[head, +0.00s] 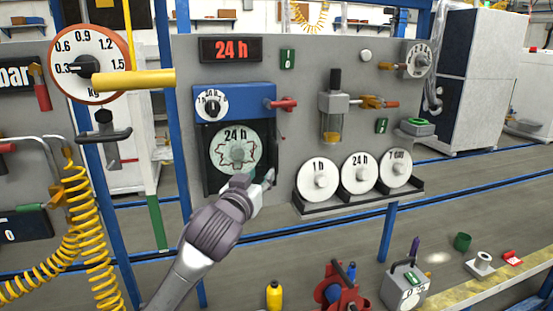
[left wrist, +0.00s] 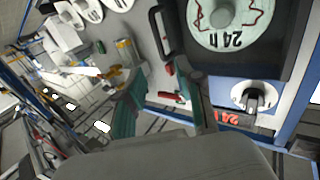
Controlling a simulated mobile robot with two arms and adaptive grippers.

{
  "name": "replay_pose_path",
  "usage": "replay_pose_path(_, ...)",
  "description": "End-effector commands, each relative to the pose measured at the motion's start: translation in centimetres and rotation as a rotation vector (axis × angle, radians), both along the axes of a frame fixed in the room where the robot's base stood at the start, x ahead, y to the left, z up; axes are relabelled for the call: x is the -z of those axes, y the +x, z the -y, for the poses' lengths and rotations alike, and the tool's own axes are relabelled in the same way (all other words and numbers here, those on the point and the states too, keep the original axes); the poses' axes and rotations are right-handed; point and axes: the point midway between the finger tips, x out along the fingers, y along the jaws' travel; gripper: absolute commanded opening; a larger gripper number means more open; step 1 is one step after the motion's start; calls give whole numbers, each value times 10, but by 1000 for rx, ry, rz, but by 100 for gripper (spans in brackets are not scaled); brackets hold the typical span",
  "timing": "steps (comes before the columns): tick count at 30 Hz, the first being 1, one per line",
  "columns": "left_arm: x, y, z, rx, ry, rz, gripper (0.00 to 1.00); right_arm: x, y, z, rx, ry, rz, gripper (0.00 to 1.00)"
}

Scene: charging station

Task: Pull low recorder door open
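The recorder has a blue upper part (head: 245,101) with a small dial and a red lever. Below it is the low dark-framed door (head: 212,180), with a white 24 h chart disc (head: 235,148) showing inside the frame. The door looks shut. In the left wrist view the picture is turned over, and a dark loop handle (left wrist: 155,35) stands out at the door's edge. My left gripper (head: 256,184) is in front of the door's lower right corner. Its teal fingers (left wrist: 165,98) are apart with nothing between them, short of the handle. My right gripper is not in view.
A rack of white discs (head: 360,174) stands right of the recorder. A glass-bowl filter unit (head: 334,118) with valves is above it. A yellow bar (head: 134,79) juts out at the upper left. A yellow bottle (head: 274,296) and a grey box (head: 404,289) are below.

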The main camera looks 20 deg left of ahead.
Motion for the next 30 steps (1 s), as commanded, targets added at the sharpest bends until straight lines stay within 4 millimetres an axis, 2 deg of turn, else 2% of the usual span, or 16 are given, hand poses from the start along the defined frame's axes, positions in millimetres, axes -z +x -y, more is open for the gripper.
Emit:
replay_pose_path(5, -5, 15, 0, -1, 0, 3, 37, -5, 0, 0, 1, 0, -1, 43)
replay_pose_path(15, -6, 81, 0, -1, 0, 3, 37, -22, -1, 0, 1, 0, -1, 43)
replay_pose_path(21, -5, 113, 0, 0, 1, 4, 37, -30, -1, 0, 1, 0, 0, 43)
replay_pose_path(30, -3, 135, 0, 1, -1, 4, 37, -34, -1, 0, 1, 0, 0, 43)
